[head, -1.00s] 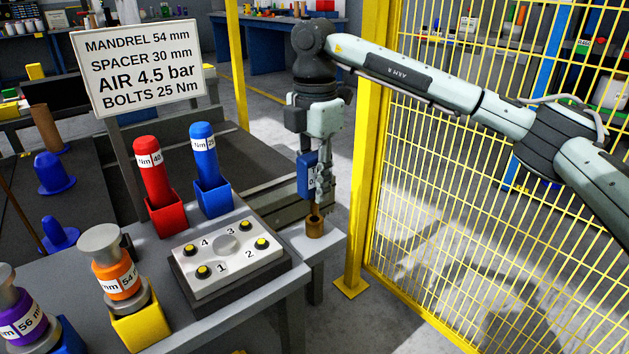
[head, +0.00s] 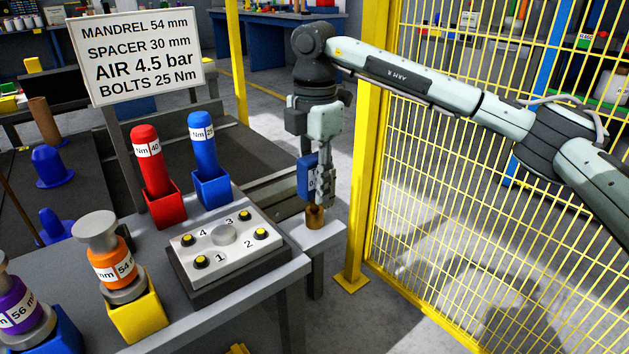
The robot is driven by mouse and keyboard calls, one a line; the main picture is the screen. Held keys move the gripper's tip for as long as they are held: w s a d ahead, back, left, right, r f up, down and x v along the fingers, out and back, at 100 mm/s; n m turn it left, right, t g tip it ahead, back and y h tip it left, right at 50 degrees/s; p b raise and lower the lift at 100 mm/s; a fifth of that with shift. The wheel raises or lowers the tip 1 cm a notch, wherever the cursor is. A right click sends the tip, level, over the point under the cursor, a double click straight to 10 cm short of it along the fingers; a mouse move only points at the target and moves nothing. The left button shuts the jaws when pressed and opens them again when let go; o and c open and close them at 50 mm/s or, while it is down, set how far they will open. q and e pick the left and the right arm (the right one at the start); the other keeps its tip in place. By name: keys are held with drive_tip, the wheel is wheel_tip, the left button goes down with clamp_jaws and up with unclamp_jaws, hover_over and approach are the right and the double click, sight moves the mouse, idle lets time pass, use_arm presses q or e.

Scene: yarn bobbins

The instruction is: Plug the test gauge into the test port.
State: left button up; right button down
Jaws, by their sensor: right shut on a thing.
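My right gripper (head: 325,196) points down at the far right end of the bench. It is shut on the test gauge, a small blue box (head: 306,177) with a pale face turned partly aside. The test port looks to be the brass-coloured cylinder (head: 315,218) standing on a light ledge just below the gauge. The gauge's lower end is close above the port's top; the fingers partly hide this spot, so I cannot tell whether they touch. My left gripper is not in view.
A grey panel (head: 225,259) with several numbered buttons lies left of the port. Red (head: 151,165) and blue (head: 204,148) tools stand in holders behind it. A sign (head: 137,56) gives AIR 4.5 bar. A yellow post (head: 362,150) and mesh fence stand close right of my gripper.

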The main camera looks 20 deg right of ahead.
sight(315, 156)
drive_tip(key=shift+f+b, duration=0.5)
drive_tip(key=shift+f, duration=0.45)
drive_tip(key=c, duration=1.2)
unclamp_jaws()
wheel_tip(315, 156, up, 12)
drive_tip(key=shift+r, duration=0.1)
